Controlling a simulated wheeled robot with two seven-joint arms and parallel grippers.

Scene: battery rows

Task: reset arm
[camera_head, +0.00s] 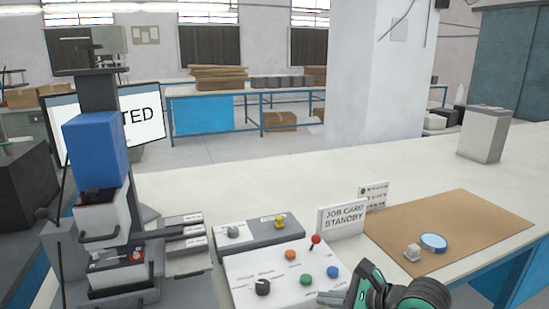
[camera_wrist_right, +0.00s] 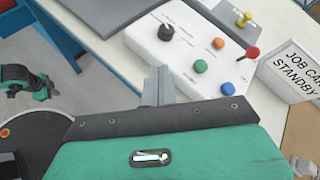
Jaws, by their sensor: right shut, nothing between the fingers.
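My right gripper (camera_head: 333,298) is at the bottom edge of the head view, at the front of the white control panel (camera_head: 254,276). In the right wrist view its two grey fingers (camera_wrist_right: 158,86) are together with nothing between them. They point toward the panel, which carries a black knob (camera_wrist_right: 166,31), an orange button (camera_wrist_right: 218,43), a green button (camera_wrist_right: 200,66), a blue button (camera_wrist_right: 227,89) and a red-tipped lever (camera_wrist_right: 252,53).
A job card sign reading STANDBY (camera_head: 342,218) stands behind the panel. A brown mat (camera_head: 480,221) with a small grey part (camera_head: 412,253) and a blue-rimmed disc (camera_head: 433,242) lies to the right. A press-like machine (camera_head: 97,150) stands left. The table's far middle is clear.

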